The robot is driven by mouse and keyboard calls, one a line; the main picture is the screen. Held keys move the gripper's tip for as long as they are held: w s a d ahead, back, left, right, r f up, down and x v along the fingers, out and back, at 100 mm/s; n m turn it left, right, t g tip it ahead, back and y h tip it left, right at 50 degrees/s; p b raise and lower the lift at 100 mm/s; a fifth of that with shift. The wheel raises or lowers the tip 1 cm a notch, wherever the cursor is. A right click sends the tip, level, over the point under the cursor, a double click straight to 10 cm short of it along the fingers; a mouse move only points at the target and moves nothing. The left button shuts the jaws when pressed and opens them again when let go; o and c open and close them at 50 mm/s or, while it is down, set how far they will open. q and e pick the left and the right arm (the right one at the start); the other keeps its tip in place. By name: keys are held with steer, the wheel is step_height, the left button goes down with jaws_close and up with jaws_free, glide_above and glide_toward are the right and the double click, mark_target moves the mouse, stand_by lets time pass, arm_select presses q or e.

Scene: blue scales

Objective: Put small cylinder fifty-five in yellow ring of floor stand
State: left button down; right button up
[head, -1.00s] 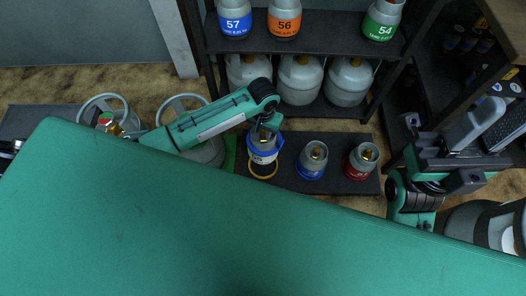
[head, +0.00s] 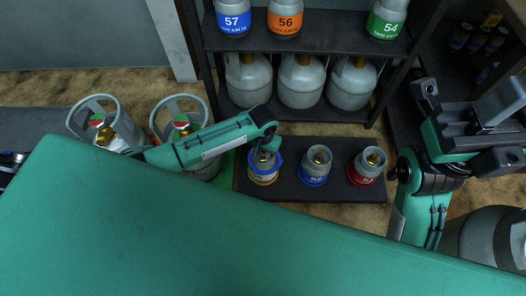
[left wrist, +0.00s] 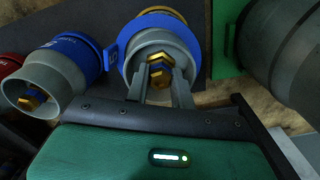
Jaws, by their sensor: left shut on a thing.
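The small cylinder fifty-five (head: 265,162), grey with a blue band, stands upright at the left end of the dark floor stand (head: 333,190). My left gripper (head: 266,144) is shut on its brass valve top. The left wrist view shows my gripper's fingers (left wrist: 160,84) on either side of the brass valve of this cylinder (left wrist: 150,52). The yellow ring (head: 262,181) shows around the cylinder's foot, and its edge shows beyond the blue band in the left wrist view (left wrist: 166,11). Whether the cylinder rests on the stand is hidden. My right gripper (head: 464,126) is open and empty at the right.
A blue-based cylinder (head: 315,165) and a red-based cylinder (head: 366,167) stand on the same floor stand. A shelf (head: 300,48) behind holds numbered cylinders above large grey ones. Two large collared cylinders (head: 108,122) stand left. A green surface (head: 180,235) fills the foreground.

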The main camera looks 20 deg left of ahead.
arm_select(q)
steer(key=c, duration=1.2)
jaws_free()
